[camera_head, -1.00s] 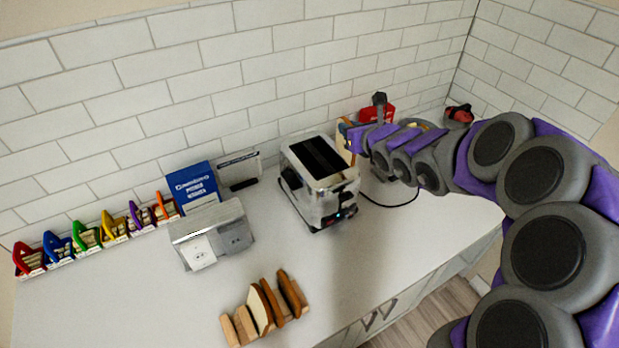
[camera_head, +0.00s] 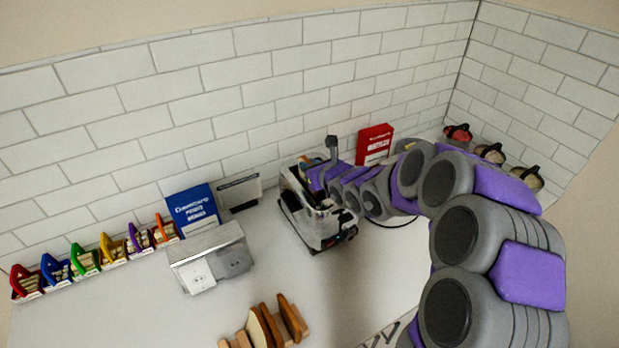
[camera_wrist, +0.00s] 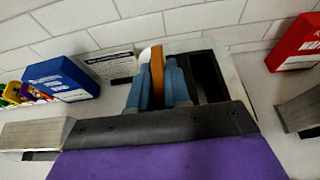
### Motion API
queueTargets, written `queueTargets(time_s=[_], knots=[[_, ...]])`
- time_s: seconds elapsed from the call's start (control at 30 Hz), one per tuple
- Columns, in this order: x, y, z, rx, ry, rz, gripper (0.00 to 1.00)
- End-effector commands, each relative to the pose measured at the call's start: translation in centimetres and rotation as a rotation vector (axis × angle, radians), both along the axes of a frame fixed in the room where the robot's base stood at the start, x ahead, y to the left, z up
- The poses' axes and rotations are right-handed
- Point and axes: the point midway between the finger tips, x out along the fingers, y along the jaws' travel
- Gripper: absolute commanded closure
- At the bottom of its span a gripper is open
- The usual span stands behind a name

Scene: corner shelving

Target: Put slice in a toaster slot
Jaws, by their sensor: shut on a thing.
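The silver toaster (camera_head: 325,238) stands on the counter against the back wall, partly hidden by my arm in the head view. In the wrist view its pale rim (camera_wrist: 238,78) and one dark open slot (camera_wrist: 208,78) show right of my gripper.
A bread rack (camera_head: 243,340) with slices stands at the front. A blue box (camera_head: 193,212) and a silver appliance (camera_head: 212,258) are left of the toaster. A red box (camera_head: 374,144) is behind right. Jars stand at the right corner.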

Motion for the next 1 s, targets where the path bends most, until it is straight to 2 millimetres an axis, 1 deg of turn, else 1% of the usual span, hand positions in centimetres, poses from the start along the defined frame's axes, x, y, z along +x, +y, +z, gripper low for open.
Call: queueTargets(time_s=[0.13, 0.23, 0.47, 0.6, 0.63, 0.87, 0.9, 1.0], knots=[[0.0, 0.0, -2.3, -0.003, 0.006, 0.0, 1.0], [0.0, 0.0, -3.4, -0.004, 0.005, -0.001, 1.0], [0.0, 0.1, -3.3, -0.001, 0.001, -0.001, 1.0], [0.0, 0.1, -3.6, -0.002, 0.002, -0.001, 1.0], [0.0, 0.1, -3.6, -0.002, 0.002, -0.001, 0.81], [0.0, 0.1, -3.5, -0.002, 0.002, -0.001, 0.59], [0.0, 0.0, -3.5, -0.002, 0.002, 0.0, 0.58], [0.0, 0.0, -3.5, -0.002, 0.002, 0.0, 0.58]])
